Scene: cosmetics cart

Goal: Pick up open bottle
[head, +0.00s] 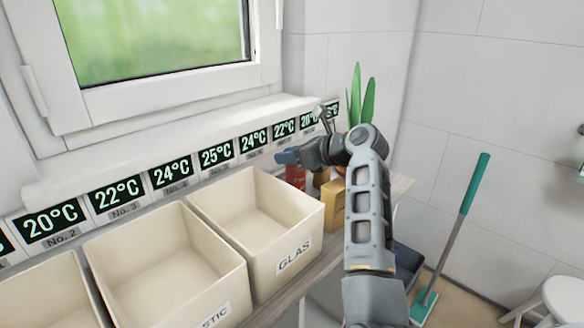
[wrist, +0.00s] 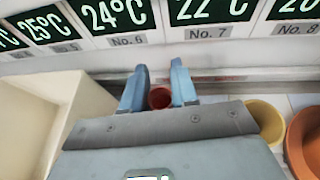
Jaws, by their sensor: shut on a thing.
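A red bottle (head: 295,177) with a pale label stands on the wooden counter, behind the right end of the GLAS bin. In the wrist view its round, dark red top (wrist: 159,98) shows between the two blue fingertips. My gripper (head: 288,157) reaches in from the right at the bottle's top, and in the wrist view (wrist: 160,88) its fingers are shut on the bottle. The bottle's lower part is hidden behind the bin in the head view and by my gripper's body in the wrist view.
The cream GLAS bin (head: 316,216) stands close in front, with another bin (head: 102,258) left of it. A yellow container (head: 333,205) and an orange pot (wrist: 305,140) are to the right. Temperature displays (head: 217,152) line the wall behind. A green mop (head: 470,200) leans at the right.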

